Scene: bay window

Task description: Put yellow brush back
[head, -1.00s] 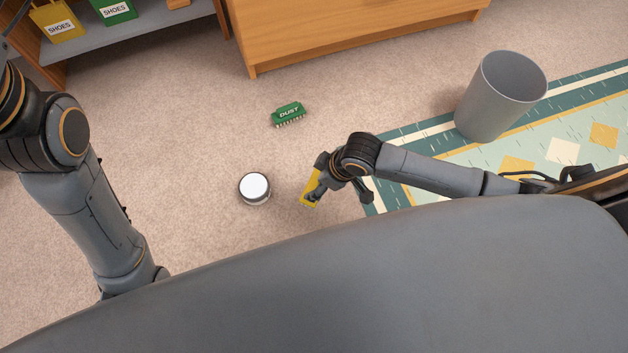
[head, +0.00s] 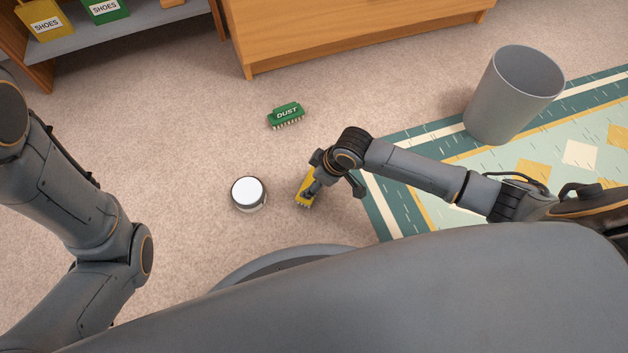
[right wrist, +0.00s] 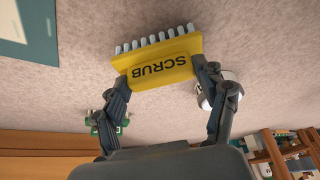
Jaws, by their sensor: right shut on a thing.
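The yellow brush (head: 303,184), lettered SCRUB, is in my right gripper (head: 318,178) over the carpet. In the right wrist view, the yellow brush (right wrist: 155,66) sits between both fingers of my right gripper (right wrist: 161,78), its pale bristles pointing away from the palm. The gripper is shut on it. I cannot tell whether the brush touches the floor. My left arm shows at the left of the head view, but its gripper is out of the picture.
A round white-topped object (head: 249,193) is just left of the brush. A green DUST brush (head: 286,115) lies farther off. A grey bin (head: 513,95) stands on the patterned rug (head: 385,180). A wooden cabinet (head: 350,35) and a shelf (head: 130,30) with SHOES boxes are behind.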

